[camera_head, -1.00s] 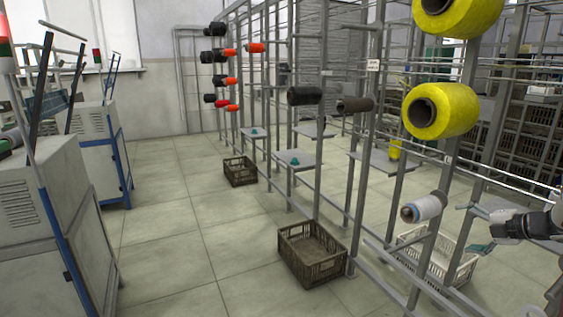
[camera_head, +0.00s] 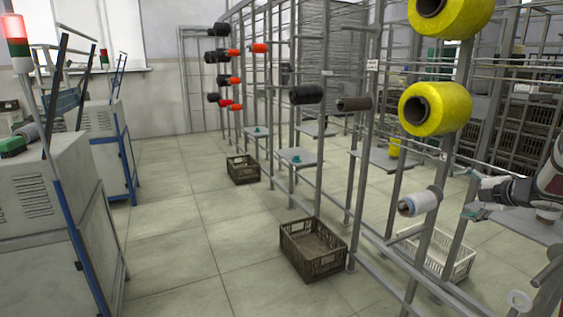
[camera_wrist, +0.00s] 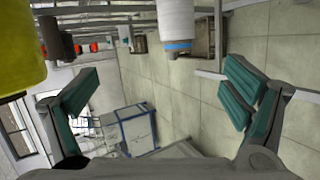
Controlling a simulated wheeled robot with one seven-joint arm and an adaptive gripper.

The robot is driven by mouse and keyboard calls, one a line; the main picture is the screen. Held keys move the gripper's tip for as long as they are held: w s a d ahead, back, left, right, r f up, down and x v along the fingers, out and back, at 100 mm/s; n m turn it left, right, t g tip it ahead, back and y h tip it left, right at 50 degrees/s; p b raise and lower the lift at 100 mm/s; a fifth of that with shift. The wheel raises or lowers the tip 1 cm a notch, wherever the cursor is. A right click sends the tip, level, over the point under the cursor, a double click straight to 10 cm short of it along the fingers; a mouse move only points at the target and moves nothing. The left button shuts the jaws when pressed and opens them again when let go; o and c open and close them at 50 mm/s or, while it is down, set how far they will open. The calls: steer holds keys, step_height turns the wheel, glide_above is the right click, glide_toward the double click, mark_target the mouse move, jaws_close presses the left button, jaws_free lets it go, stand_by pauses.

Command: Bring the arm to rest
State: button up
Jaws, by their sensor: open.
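My gripper (camera_head: 466,193) is at the right of the head view, just right of a white bobbin with a blue band (camera_head: 424,202) on the rack. Nothing shows between its fingers. In the wrist view my gripper (camera_wrist: 160,100) has its two teal-padded fingers spread wide apart, with floor and a machine seen between them. The white bobbin (camera_wrist: 177,20) shows beyond the fingers at the top of the wrist view, clear of them.
Large yellow bobbins (camera_head: 436,109) sit on the steel rack (camera_head: 363,170) close to my arm. A brown crate (camera_head: 312,252) and a pale crate (camera_head: 458,264) stand on the floor. Grey machines (camera_head: 45,205) stand at left. The aisle floor (camera_head: 180,220) is clear.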

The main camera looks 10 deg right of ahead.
steer(key=a+r+m+h, duration=0.5)
steer(key=r+m, duration=0.1)
steer(key=r, duration=0.6)
steer(key=s+a+r+m+g+h, duration=0.2)
steer(key=s+a+r+m, duration=0.25)
steer(key=s+a, duration=0.3)
steer(key=s+a+f+m+g+y, duration=0.2)
steer(key=s+a+f+m+g, duration=0.15)
steer(key=s+a, duration=0.8)
steer(key=s+a+f+m+g+y, duration=0.3)
steer(key=s+a, duration=0.5)
steer(key=s, duration=0.7)
steer(key=s+a+f+m+g+y, duration=0.25)
steer(key=s+a+f, duration=0.25)
steer(key=s+a, duration=0.6)
step_height(320, 180, up, 19)
steer(key=s+d+t+p, duration=0.1)
steer(key=s+t+p, duration=0.1)
steer(key=p, duration=1.6)
steer(key=shift+s+n+t+h, duration=0.25)
steer(key=shift+n+t+h, duration=0.1)
steer(key=shift+t, duration=0.05)
